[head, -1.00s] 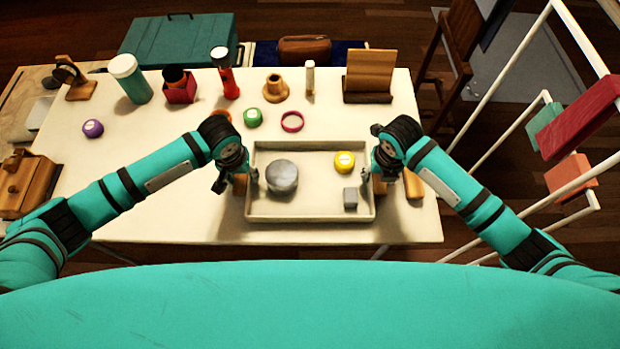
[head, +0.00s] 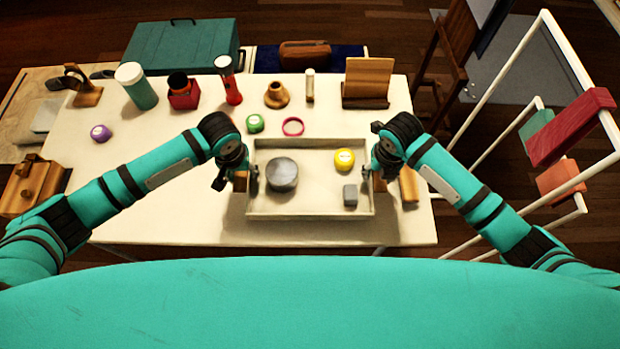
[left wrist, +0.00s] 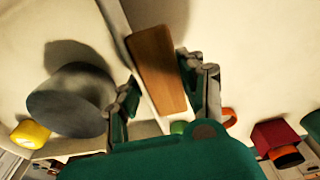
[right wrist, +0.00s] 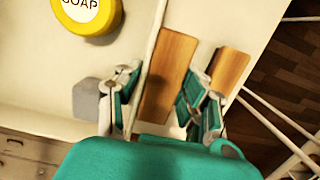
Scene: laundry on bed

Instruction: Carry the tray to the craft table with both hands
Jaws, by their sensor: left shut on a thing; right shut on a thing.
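The tray (head: 310,216) is a shallow cream rectangle over the front part of the cream table (head: 165,215). It looks level, with a shadow at its left and front; I cannot judge the gap beneath. Inside are a round grey tin (head: 282,174), a yellow soap tub (head: 344,159) and a small grey block (head: 350,194). My left gripper (head: 240,182) is shut at the tray's left side, its fingers either side of the wall and wooden handle (left wrist: 158,70). My right gripper (head: 376,176) is shut likewise at the right side, around the other wooden handle (right wrist: 167,75).
A green tub (head: 255,123) and pink ring (head: 293,126) lie just behind the tray. Bottles, a torch (head: 228,82) and a wooden stand (head: 367,82) line the back. A white drying rack (head: 590,165) with cloths stands at right, a chair (head: 455,50) behind.

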